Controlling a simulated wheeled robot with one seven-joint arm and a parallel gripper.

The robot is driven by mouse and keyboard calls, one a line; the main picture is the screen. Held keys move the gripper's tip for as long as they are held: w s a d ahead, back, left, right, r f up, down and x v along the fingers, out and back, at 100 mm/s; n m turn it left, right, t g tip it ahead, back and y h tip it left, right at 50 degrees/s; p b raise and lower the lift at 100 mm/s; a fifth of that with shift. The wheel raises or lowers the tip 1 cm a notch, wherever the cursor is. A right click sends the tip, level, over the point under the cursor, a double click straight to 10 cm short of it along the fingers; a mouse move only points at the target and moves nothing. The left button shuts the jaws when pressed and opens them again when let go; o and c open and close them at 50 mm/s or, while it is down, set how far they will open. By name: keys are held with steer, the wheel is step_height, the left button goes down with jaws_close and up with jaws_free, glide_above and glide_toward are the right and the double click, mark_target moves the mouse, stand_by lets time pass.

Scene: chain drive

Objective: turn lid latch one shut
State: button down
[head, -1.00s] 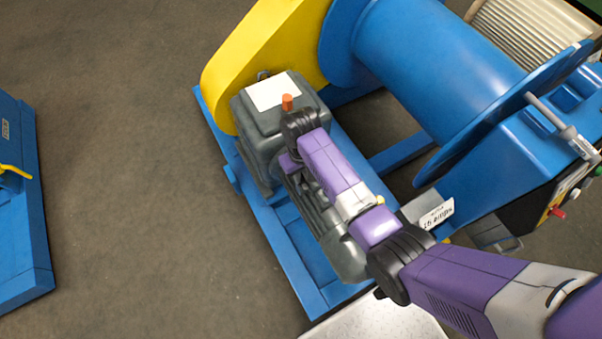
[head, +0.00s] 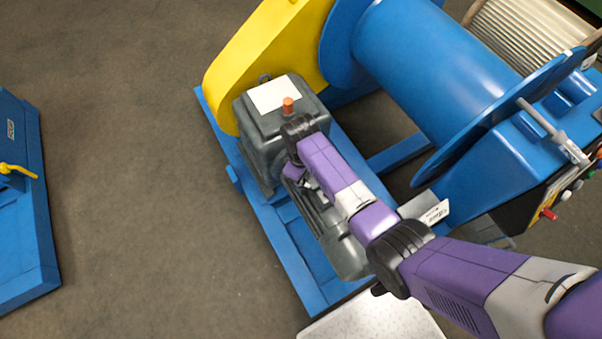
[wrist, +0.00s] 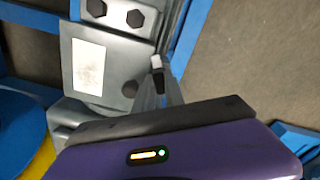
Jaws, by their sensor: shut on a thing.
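My gripper (wrist: 158,82) reaches from the purple wrist down to the side of the grey gear housing (wrist: 118,60) in the wrist view. Its narrow fingers are closed together around a small part with a pale tip (wrist: 156,62), which looks like the lid latch; most of it is hidden between the fingers. In the head view the grey housing (head: 262,130) stands on the blue frame, with a white label and an orange plug (head: 288,105) on top. My wrist hides the fingers and the latch there.
A yellow chain guard (head: 250,60) rises behind the housing, and a large blue drum (head: 430,75) stands to the right. A ribbed grey motor (head: 340,245) lies under my arm. The floor (head: 140,150) at left is open, up to another blue frame (head: 25,230).

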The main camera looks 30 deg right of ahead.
steer(key=n+p, duration=0.2)
steer(key=n, duration=0.4)
steer(key=shift+a+r+n, duration=0.1)
steer(key=shift+n, duration=0.2)
steer(key=n+p, duration=0.1)
steer(key=n, duration=0.4)
steer(key=shift+s, duration=0.2)
steer(key=shift+n, duration=0.3)
steer(key=c, duration=1.4)
jaws_free()
steer(key=shift+r+p, duration=0.7)
steer(key=shift+r, duration=3.1)
